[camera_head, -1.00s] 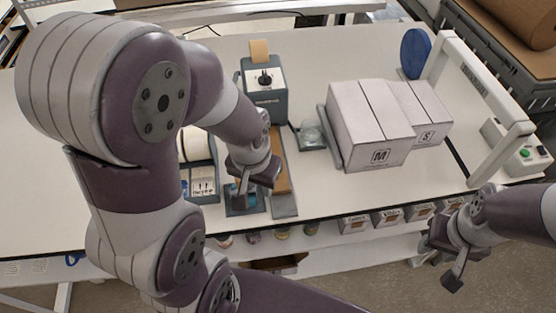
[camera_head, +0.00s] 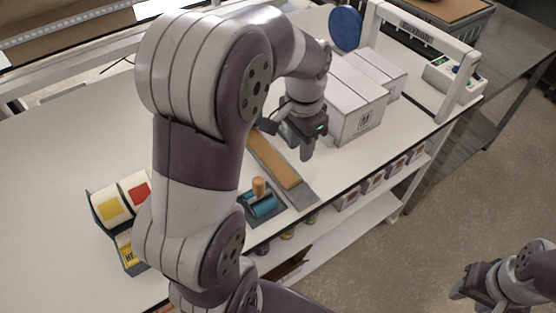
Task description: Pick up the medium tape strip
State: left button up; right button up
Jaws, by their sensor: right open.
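A long tan strip (camera_head: 272,157) lies on a narrow grey plate (camera_head: 303,192) near the table's front edge; I take it for the tape strip, but cannot tell its size class. Its far end is hidden by my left arm. My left gripper (camera_head: 287,139) hangs over the far part of this plate, close to the box marked M. Its fingers look spread, with nothing seen between them. My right gripper (camera_head: 466,288) is open and empty at the lower right, off the table above the floor.
A blue roller (camera_head: 262,206) with a wooden handle sits in a grey holder beside the plate. White boxes, including one marked M (camera_head: 355,118), stand behind. Labelled rolls (camera_head: 112,206) are at the left. A white arch (camera_head: 462,80) stands at the right edge.

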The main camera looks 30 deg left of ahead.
pick_arm(q)
notch_tip(320, 180, down, 4)
jog(key=r+b, duration=0.1)
jog(key=b, duration=0.1)
jog(key=p, duration=0.2)
send_over(299, 184)
jog(key=f, duration=0.4)
jog(key=shift+s+a+f, duration=0.1)
jog(key=shift+s+f, duration=0.2)
jog(key=shift+f, duration=0.1)
jog(key=f, duration=0.2)
jog(key=w+f, duration=0.1)
jog(key=f, duration=0.1)
jog(key=shift+f+p, duration=0.3)
jog(key=shift+s, duration=0.2)
jog(key=shift+c, duration=0.3)
pick_arm(e)
jog(key=shift+w+f, duration=0.15)
jog(key=shift+f, duration=0.1)
pick_arm(q)
grip_shut()
